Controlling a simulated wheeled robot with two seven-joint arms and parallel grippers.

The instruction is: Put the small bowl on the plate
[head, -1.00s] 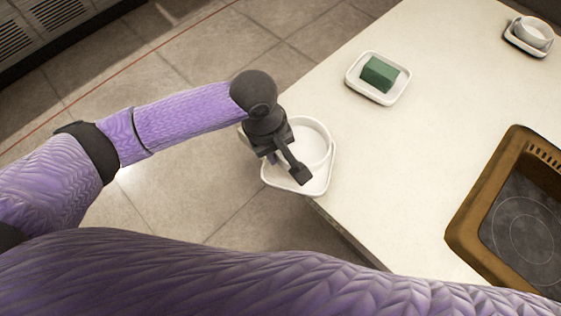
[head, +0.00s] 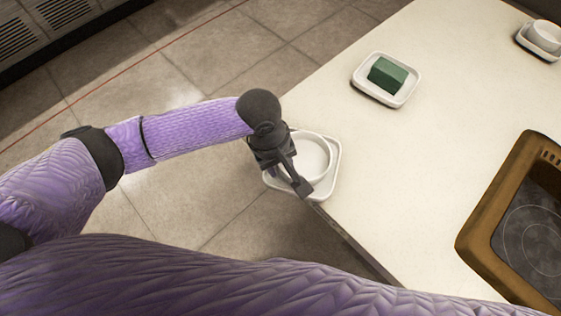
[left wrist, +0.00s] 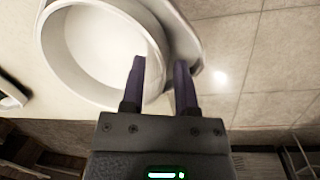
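The small white round bowl (head: 314,153) is over the white square plate (head: 331,178) at the near left corner of the counter. It looks seated on the plate, though a tiny gap cannot be ruled out. My left gripper (head: 292,187) is at the bowl's near-left side. In the left wrist view the fingers of my left gripper (left wrist: 161,75) straddle the wall of the bowl (left wrist: 92,55), one inside and one outside. They look apart, with space around the wall. The plate (left wrist: 190,50) shows beyond the bowl. My right gripper is not in view.
A white dish (head: 360,87) with a green block (head: 387,75) stands farther back. A white cup (head: 544,36) on a small dish is at the upper right. A brown-framed cooktop (head: 480,220) is at the right. The middle of the counter (head: 430,140) is clear.

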